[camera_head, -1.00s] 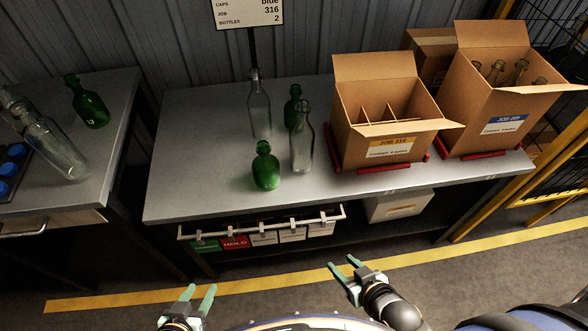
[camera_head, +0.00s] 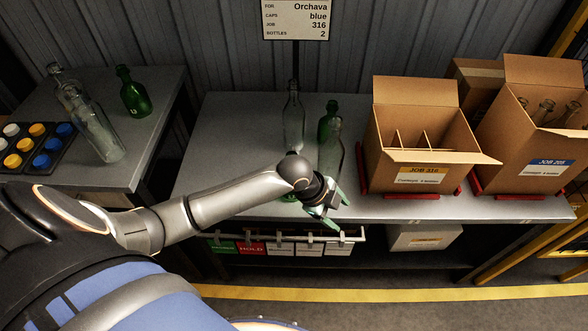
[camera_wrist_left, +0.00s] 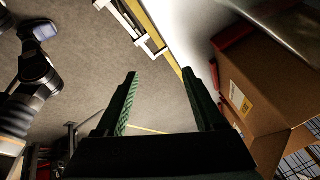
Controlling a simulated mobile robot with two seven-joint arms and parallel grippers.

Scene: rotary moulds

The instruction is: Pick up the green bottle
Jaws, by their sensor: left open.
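A short green bottle at the front of the middle table is almost wholly hidden behind my left arm in the head view; only a sliver of green (camera_head: 290,197) shows below the wrist. Another green bottle (camera_head: 326,122) stands farther back, partly behind a clear bottle (camera_head: 331,150). A third green bottle (camera_head: 132,95) stands on the left table. My left gripper (camera_head: 338,210) is open and empty at the table's front edge, right of the hidden bottle. In the left wrist view its fingers (camera_wrist_left: 160,100) are apart with only floor and table edge between them. My right gripper is not in view.
A second clear bottle (camera_head: 293,118) stands at the back. The open JOB 316 carton (camera_head: 415,165) stands close right of the gripper, with another carton (camera_head: 540,150) beyond. A rail with hanging signs (camera_head: 285,238) runs under the table edge. Clear bottles (camera_head: 98,135) stand on the left table.

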